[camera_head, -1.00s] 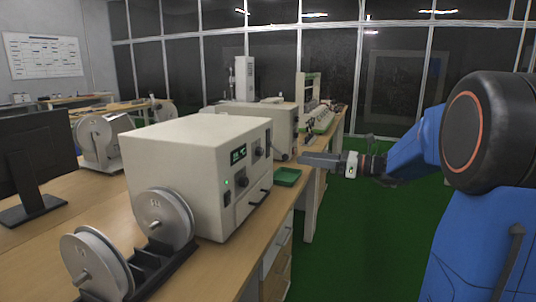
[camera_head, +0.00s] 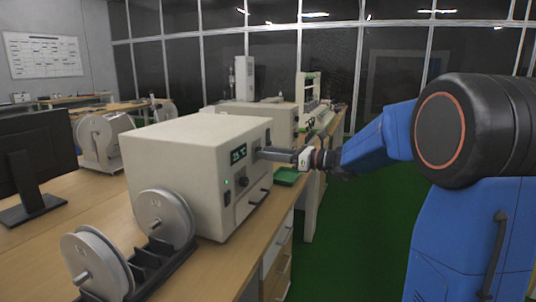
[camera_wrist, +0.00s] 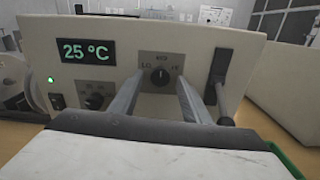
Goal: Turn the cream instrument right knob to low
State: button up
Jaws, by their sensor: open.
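The cream instrument (camera_head: 175,150) stands on the wooden bench, its front panel facing right in the head view. In the wrist view its right knob (camera_wrist: 160,77) is black, on a grey plate marked LO, MED and HI. Its white pointer appears to point up, toward MED. My gripper (camera_wrist: 160,82) is open, with its fingers on either side of the knob in this view. Contact with the knob cannot be made out. In the head view my gripper (camera_head: 264,154) is at the panel's right part and hides the right knob.
The display (camera_wrist: 86,51) reads 25 °C. A left knob (camera_wrist: 95,102) sits below it, and a black lever handle (camera_wrist: 219,72) is right of the right knob. A green tray (camera_head: 287,177) lies beside the instrument. Spools (camera_head: 162,218) stand in front.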

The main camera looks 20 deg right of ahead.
jog(key=shift+w+a, duration=0.15)
jog(key=shift+a, duration=0.05)
jog(key=c, duration=1)
jog(key=shift+c, duration=0.2)
jog(key=n, duration=1.1)
jog(key=shift+n, duration=0.4)
